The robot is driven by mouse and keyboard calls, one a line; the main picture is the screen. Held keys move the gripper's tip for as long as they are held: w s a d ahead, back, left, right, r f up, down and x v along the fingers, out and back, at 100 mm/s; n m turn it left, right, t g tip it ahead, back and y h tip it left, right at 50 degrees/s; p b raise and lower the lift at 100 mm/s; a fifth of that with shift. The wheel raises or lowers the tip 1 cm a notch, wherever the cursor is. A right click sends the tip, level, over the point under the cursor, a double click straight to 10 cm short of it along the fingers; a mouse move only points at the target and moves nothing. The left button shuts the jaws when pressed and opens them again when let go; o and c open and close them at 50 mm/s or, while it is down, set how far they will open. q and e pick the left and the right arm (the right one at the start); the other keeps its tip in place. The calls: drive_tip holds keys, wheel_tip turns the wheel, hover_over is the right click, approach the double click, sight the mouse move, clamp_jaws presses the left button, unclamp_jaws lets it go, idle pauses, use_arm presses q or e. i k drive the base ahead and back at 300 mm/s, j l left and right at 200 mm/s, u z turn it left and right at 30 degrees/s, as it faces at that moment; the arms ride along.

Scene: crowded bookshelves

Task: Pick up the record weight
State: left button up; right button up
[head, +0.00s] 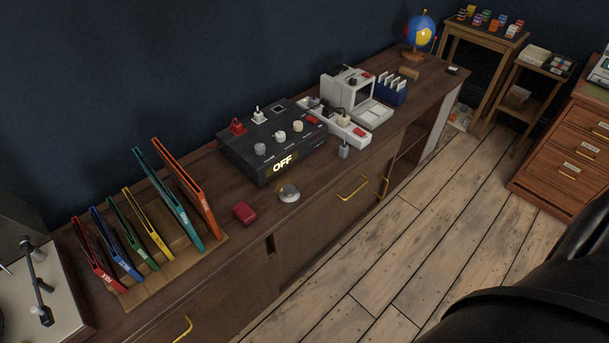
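A small round silver metal piece (289,193), which looks like the record weight, sits on the wooden sideboard top (262,208) near its front edge. It is just in front of the black control box and right of a small red case (244,212). Nothing touches it from above. Neither of my grippers shows in the head view.
A black box (274,139) with knobs and a lit "OFF" sign stands behind. Several coloured upright sleeves (163,203) stand in a wooden rack at left, with a turntable (40,290) beyond. A white device (350,95) and globe (419,32) are farther right.

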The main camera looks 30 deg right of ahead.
sight(289, 194)
drive_tip(key=z, duration=0.8)
